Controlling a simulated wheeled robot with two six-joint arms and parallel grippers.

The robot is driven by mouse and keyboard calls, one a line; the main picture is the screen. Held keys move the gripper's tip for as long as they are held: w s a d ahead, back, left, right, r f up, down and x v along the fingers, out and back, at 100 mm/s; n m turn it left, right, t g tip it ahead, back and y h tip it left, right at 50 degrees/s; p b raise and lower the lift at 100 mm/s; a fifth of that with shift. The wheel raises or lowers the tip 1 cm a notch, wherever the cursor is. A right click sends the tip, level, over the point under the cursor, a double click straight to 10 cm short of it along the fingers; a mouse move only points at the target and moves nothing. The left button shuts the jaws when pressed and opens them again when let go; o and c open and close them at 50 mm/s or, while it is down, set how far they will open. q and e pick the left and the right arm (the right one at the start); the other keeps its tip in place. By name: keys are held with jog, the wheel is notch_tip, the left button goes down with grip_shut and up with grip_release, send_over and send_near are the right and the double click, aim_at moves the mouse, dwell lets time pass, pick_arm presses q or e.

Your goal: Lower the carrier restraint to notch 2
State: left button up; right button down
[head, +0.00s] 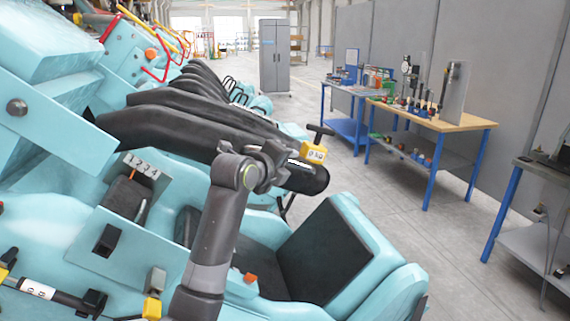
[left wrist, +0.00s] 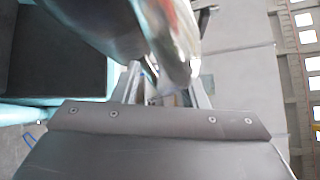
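The carrier restraint is a thick black padded bar (head: 215,135) above the teal seats in the head view. Its rounded end (head: 314,182) hangs over the nearest seat (head: 322,250). My left gripper (head: 283,163) is at this end, against or very near it; the arm partly hides the contact. In the left wrist view a blurred dark rounded surface, likely the restraint (left wrist: 150,28), crosses close above the fingers (left wrist: 162,88). The fingers stand apart; whether they grip anything is unclear. A plate marked 1 to 4 (head: 140,165) stands at the seat side, above a dark slot and lever.
A yellow tag block with a black T-handle (head: 314,153) shows beside the restraint end. More restraints and red and yellow bars are at the upper left. A wooden workbench (head: 445,118) with tools stands at the right. The floor (head: 400,240) between is clear.

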pick_arm(q)
jog(key=shift+s+a+r, duration=0.15)
jog(key=shift+s+a, duration=0.05)
jog(key=shift+s, duration=0.2)
jog(key=b+v, duration=0.5)
jog(key=v, duration=1.1)
jog(key=shift+s, duration=0.2)
jog(key=shift+a, duration=0.1)
